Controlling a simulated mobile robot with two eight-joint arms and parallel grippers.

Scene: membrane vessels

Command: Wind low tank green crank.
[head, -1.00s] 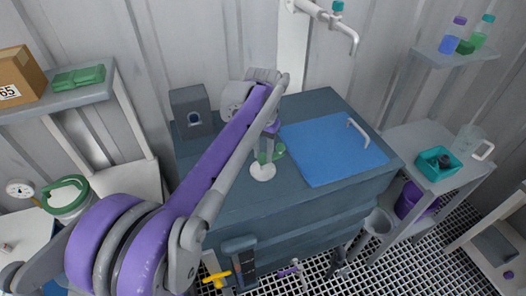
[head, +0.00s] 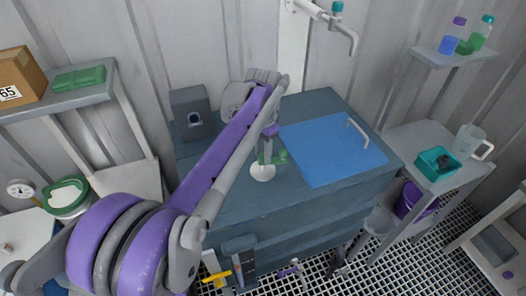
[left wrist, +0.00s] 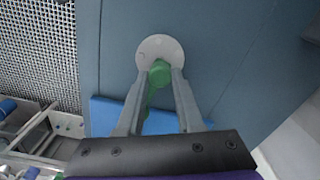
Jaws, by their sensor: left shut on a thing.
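The low tank (head: 225,215) is a blue-grey box with a blue lid (head: 335,160) on top. The green crank (head: 281,157) stands on a round white base (head: 263,173) on the tank top, left of the lid. My left gripper (head: 268,155) reaches down over it from above. In the left wrist view, my left gripper (left wrist: 159,78) has its two fingers either side of the green crank (left wrist: 160,72), shut on it, above the white base (left wrist: 152,48). Part of the crank is hidden behind the fingers. My right gripper is not in view.
A grey box (head: 191,112) stands at the tank's back left corner. A white tap (head: 345,35) hangs behind the tank. A handle (head: 358,132) rises from the lid. A side shelf at right holds a teal container (head: 437,161) and a clear jug (head: 468,142).

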